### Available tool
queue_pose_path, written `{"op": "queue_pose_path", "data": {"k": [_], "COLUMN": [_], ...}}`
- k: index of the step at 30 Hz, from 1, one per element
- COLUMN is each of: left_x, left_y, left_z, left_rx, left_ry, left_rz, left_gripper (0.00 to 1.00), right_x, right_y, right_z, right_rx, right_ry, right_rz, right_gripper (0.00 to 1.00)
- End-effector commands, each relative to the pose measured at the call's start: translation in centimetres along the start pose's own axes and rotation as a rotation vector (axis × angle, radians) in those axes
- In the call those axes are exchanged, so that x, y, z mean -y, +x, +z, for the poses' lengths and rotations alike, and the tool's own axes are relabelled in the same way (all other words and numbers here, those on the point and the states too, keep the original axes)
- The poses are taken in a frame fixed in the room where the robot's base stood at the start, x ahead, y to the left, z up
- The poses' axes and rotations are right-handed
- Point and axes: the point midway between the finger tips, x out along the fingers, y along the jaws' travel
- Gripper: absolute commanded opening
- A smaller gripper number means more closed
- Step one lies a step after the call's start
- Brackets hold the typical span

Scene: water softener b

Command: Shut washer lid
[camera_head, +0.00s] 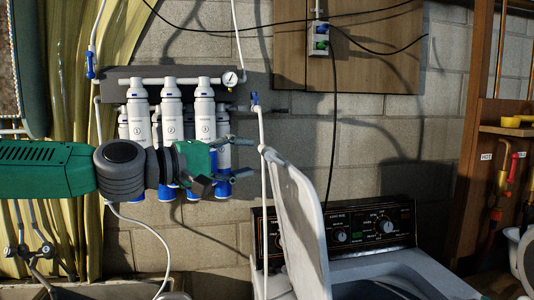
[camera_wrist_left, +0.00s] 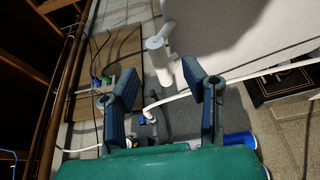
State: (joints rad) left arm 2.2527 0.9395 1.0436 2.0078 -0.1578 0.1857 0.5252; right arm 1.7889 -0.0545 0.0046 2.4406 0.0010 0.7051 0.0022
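The washer lid (camera_head: 300,222) is a pale panel standing raised and steeply tilted at the left of the washer opening. A large pale panel in the upper right of the left wrist view (camera_wrist_left: 255,40) looks like this lid. The washer (camera_head: 400,272) shows its open top at the lower right. My left gripper (camera_head: 247,157) points right, in front of the blue-and-white filters, up and left of the lid's top edge. Its two fingers are apart and empty, also in the left wrist view (camera_wrist_left: 160,78). My right gripper is not in view.
White filters (camera_head: 203,120) hang on the wall behind my left gripper. A thin white pipe (camera_head: 262,160) runs down beside the lid. The washer's black control panel (camera_head: 365,228) stands behind the opening. A wooden shelf (camera_head: 485,130) is at the right.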

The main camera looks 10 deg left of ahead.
Motion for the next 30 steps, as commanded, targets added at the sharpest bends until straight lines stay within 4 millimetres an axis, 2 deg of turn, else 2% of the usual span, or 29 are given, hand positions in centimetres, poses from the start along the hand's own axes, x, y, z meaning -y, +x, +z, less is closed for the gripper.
{"op": "queue_pose_path", "data": {"k": [3, 9, 14, 21, 22, 25, 30], "left_x": [0.0, 0.0, 0.0, 0.0, 0.0, 0.0, 0.1], "left_y": [2.4, 4.8, 5.6, 5.7, 5.7, 5.6, 5.7], "left_z": [0.0, -0.1, 0.0, 0.0, 0.0, -0.1, -0.1], "left_rx": [0.001, 0.000, 0.000, 0.000, 0.000, 0.000, 0.000], "left_ry": [-0.002, -0.002, -0.001, -0.001, -0.001, -0.001, -0.002], "left_rz": [-0.002, 0.000, 0.001, 0.001, 0.001, 0.001, -0.001], "left_gripper": [0.39, 0.39, 0.39, 0.39, 0.36, 0.00, 0.00], "right_x": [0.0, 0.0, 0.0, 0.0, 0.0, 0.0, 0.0], "right_y": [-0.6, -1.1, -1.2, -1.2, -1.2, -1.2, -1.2], "right_z": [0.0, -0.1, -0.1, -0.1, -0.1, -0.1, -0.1], "right_rx": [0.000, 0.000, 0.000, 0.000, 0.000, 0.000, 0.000], "right_ry": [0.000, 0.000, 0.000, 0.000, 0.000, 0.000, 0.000], "right_rz": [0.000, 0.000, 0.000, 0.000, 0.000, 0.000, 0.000], "right_gripper": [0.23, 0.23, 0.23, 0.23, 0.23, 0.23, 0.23]}}
